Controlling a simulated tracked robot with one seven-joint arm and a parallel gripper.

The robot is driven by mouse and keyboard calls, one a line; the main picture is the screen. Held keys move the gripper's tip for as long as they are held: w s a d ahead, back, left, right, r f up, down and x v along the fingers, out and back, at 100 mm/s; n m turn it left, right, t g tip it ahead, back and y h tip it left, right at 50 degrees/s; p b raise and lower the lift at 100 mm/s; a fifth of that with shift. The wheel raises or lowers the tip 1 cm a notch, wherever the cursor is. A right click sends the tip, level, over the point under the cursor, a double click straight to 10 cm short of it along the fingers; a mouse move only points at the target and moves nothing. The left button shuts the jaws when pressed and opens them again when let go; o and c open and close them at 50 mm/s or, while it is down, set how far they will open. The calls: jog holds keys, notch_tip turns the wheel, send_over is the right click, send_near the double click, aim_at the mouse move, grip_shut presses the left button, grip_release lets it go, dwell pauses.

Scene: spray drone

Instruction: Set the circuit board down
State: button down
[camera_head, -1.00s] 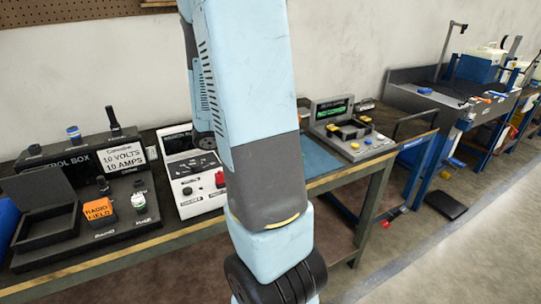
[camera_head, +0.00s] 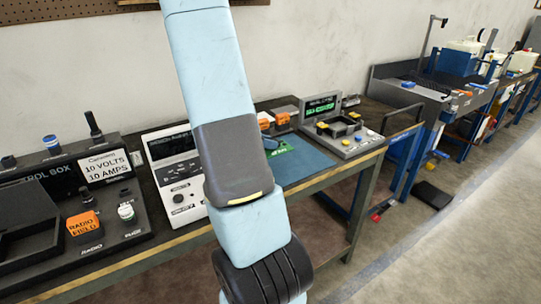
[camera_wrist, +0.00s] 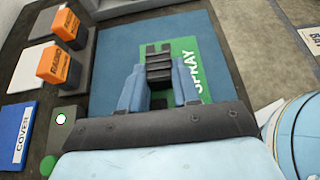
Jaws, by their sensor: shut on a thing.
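The green circuit board (camera_wrist: 205,62), printed SPRAY, lies flat over the blue mat (camera_wrist: 110,75) in the wrist view. A black ribbed block stands on its middle. My gripper (camera_wrist: 160,88) is shut on this block, with a blue finger on either side. In the head view, a part of the board (camera_head: 281,147) shows just right of my arm, over the far left part of the mat (camera_head: 308,166). My arm hides the rest of it and my gripper there. I cannot tell whether the board fully touches the mat.
Two orange blocks (camera_wrist: 68,25) (camera_wrist: 58,66) and a blue COVER piece (camera_wrist: 20,135) lie left of the mat in the wrist view. A tester with a green-lit screen (camera_head: 322,106) stands right of the mat; a control box (camera_head: 100,165) stands at the left.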

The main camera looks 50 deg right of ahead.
jog(key=shift+w+d+f, duration=0.25)
jog(key=shift+d+f, duration=0.3)
jog(key=shift+f, duration=0.15)
jog(key=shift+w+d+f, duration=0.2)
jog(key=shift+d+f, duration=0.35)
jog(key=shift+f, duration=0.2)
jog(key=shift+w+d+f, duration=0.25)
jog(key=shift+d+f, duration=0.3)
jog(key=shift+f, duration=1.7)
jog(key=shift+f, duration=0.1)
jog(key=c, duration=0.8)
grip_release()
